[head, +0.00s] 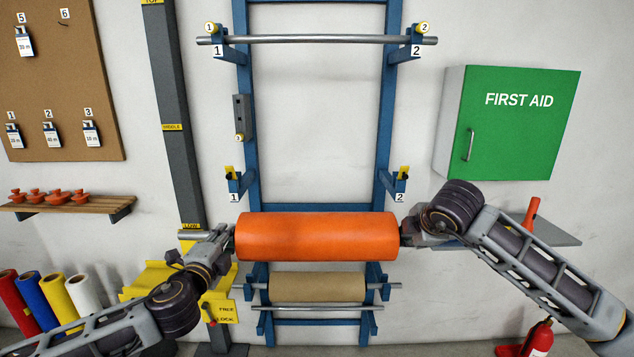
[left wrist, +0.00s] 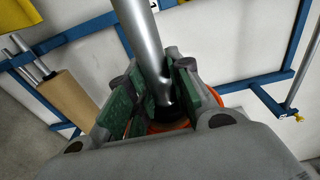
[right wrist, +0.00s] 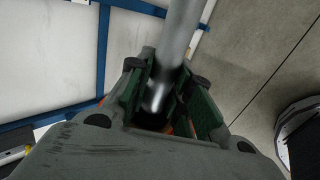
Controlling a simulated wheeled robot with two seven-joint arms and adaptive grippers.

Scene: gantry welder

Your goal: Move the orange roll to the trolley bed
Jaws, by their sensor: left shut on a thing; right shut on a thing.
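The orange roll (head: 316,236) is level in front of the blue rack in the head view, with one gripper at each end. My left gripper (head: 228,236) is shut on the roll's metal bar at the left end; the bar (left wrist: 148,45) runs between its green pads in the left wrist view. My right gripper (head: 408,232) is shut at the right end; the bar (right wrist: 178,45) lies between its pads in the right wrist view. A yellow frame (head: 150,278) with a FREE/LOCK sign stands lower left, partly behind my left arm. I cannot tell whether it is the trolley bed.
The blue rack (head: 242,100) holds a bare bar (head: 320,40) on top and a tan roll (head: 318,287) below the orange one. A grey post (head: 173,90) stands left. A green first aid cabinet (head: 515,125) and a shelf (head: 555,233) are right. Coloured rolls (head: 55,290) stand lower left.

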